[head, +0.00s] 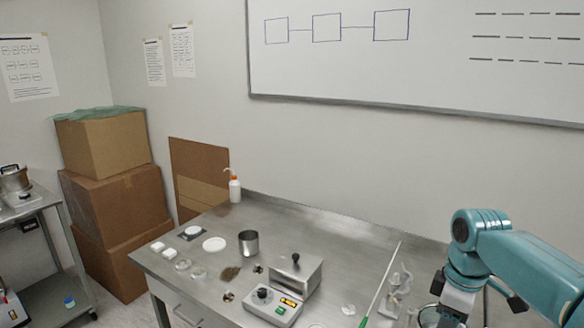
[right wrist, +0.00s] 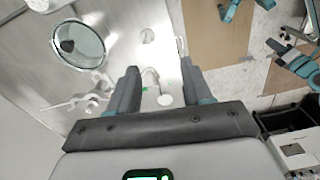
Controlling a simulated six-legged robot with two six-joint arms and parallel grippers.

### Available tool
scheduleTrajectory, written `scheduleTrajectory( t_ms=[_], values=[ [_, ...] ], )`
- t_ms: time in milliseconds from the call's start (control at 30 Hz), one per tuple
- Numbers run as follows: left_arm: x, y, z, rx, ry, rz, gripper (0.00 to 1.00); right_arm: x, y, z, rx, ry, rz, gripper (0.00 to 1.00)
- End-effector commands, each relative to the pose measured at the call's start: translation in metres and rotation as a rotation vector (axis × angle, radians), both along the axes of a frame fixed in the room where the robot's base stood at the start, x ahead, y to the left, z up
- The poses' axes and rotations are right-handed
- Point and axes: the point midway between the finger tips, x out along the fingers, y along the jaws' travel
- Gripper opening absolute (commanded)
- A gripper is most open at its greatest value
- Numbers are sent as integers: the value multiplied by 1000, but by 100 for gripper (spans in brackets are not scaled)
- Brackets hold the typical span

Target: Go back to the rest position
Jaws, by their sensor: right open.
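My right arm (head: 530,265) comes in from the right in the head view, bent down over the right end of the steel bench (head: 340,250). Its gripper is at the bottom edge there, with the fingertips not clearly shown. In the right wrist view the right gripper (right wrist: 158,78) is open, its two grey fingers apart. Nothing is held between them; a small pale round piece and a green-tipped item show beyond the gap. A round glass dish (right wrist: 80,45) with a dark lump lies to the left of the fingers. My left gripper is not in view.
The bench carries a control box (head: 275,307), a metal block (head: 295,272), a steel cup (head: 248,243), a white wash bottle (head: 235,188), a green-tipped rod (head: 382,285) and a clear stopcock piece (head: 397,290). Cardboard boxes (head: 118,205) and a side cart (head: 50,205) stand left.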

Motion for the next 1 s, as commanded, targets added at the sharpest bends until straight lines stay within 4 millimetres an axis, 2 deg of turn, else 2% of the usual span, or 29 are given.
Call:
scheduleTrajectory(
  t_ms=[33,267,367,467,500,567,600,667,700,800,900,1000],
  values=[
    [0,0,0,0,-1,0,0,3,5,-16,9,6,-9,50],
    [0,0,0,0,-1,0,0,10,34,-92,69,9,-91,50],
    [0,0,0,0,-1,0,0,6,53,-136,108,16,-150,50],
    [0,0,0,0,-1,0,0,-9,77,-191,161,35,-242,50],
    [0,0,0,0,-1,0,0,-19,88,-215,185,46,-293,50],
    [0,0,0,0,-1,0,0,-39,105,-251,221,62,-379,50],
    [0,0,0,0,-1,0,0,-55,116,-274,245,77,-444,50],
    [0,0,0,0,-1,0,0,-86,133,-307,276,103,-556,50],
    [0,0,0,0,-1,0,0,-109,143,-326,293,120,-639,50],
    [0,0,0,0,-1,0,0,-162,160,-355,315,152,-825,50],
    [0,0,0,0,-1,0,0,-201,167,-367,317,171,-963,50],
    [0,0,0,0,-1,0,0,-222,170,-371,314,176,-1043,50]
  ],
)
